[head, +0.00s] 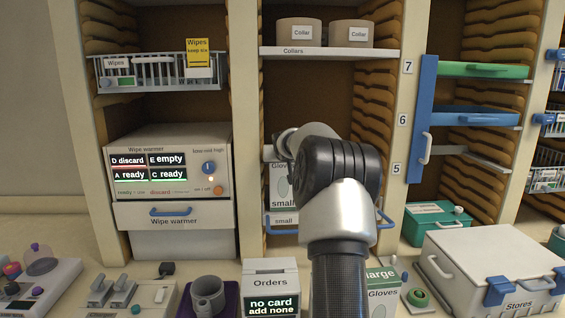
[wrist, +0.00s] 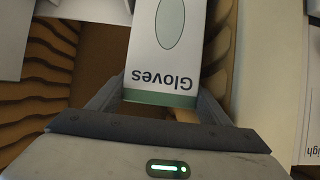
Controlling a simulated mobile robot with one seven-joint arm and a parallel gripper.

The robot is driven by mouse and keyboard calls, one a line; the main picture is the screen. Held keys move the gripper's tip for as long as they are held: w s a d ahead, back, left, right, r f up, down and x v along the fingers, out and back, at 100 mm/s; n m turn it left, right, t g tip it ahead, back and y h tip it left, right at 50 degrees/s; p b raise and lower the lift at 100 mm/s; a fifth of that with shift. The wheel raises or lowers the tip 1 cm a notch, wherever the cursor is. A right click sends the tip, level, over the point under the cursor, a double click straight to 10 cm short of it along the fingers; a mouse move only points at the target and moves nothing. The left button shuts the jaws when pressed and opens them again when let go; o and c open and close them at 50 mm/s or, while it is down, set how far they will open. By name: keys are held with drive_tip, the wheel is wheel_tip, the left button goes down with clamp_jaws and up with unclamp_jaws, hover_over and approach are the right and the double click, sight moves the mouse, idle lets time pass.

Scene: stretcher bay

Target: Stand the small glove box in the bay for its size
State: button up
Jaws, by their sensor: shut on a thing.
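The small glove box (head: 283,190) is white with a green oval and the word "small". In the head view it is upright, directly above and behind the bay label "small" (head: 285,220). My gripper (wrist: 160,98) is shut on the end of the box with the green band, one finger on each side; this end is uppermost in the head view. The wrist view shows the box (wrist: 168,45) with its "Gloves" print upside down. My arm hides the right part of the bay rack (head: 284,232) and the fingertips in the head view. Whether the box touches the bay floor cannot be told.
A large glove box (head: 383,288) stands on the counter beside my arm. An Orders box (head: 270,280) reads "no card add none". Collars sit on the shelf (head: 330,52) above. The wipe warmer (head: 170,180) is left; a lidded white case (head: 495,268) is right.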

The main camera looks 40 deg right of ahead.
drive_tip(key=o, duration=1.8)
drive_tip(key=shift+o, duration=0.6)
drive_tip(key=shift+f, duration=0.1)
